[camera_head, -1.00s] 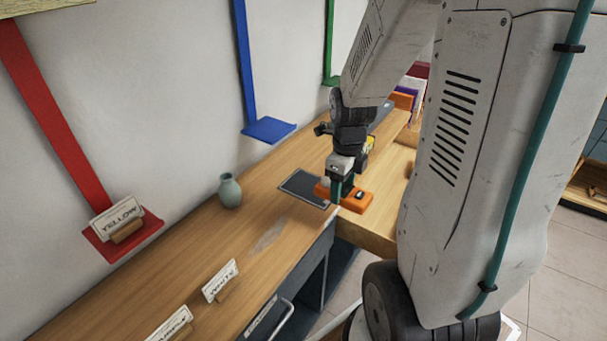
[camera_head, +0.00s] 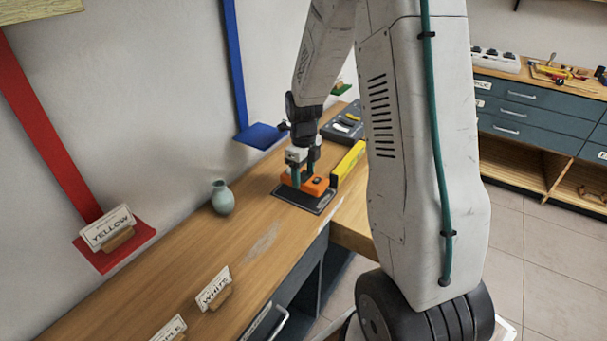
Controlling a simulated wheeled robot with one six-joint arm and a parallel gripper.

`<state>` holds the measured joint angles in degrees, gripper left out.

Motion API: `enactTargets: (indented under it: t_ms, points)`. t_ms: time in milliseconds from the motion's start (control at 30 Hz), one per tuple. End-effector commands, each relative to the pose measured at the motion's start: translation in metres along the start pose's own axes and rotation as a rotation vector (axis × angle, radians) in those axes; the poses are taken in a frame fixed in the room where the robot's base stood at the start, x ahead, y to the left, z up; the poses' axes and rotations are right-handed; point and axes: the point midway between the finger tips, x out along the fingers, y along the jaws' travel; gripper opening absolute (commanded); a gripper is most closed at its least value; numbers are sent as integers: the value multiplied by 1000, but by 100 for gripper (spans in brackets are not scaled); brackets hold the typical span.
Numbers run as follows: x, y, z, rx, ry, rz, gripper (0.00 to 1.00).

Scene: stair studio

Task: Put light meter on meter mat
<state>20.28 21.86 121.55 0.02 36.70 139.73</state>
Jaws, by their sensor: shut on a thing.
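The orange light meter (camera_head: 316,186), with a dark spot on top, is between the fingers of my gripper (camera_head: 304,177). My gripper points down and is shut on it. The dark meter mat (camera_head: 303,201) lies flat on the wooden bench. The light meter is over the mat, towards its back part as seen here. I cannot tell whether it touches the mat or hangs just above it. The gripper and meter hide part of the mat.
A yellow bar-shaped thing (camera_head: 348,160) is right of the mat. A dark tray (camera_head: 338,131) with small items lies behind. A grey-green vase (camera_head: 222,197) stands left. A blue wall shelf (camera_head: 262,136) is behind the vase. The bench in front of the mat is mostly clear.

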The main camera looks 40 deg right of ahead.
Motion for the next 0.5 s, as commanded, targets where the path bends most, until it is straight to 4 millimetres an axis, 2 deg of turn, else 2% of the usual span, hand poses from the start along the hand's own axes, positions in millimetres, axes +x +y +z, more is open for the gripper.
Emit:
enactTargets:
  t_ms: [500]
  points:
    - [12, 0, 0, 0, 0, 0, 30]
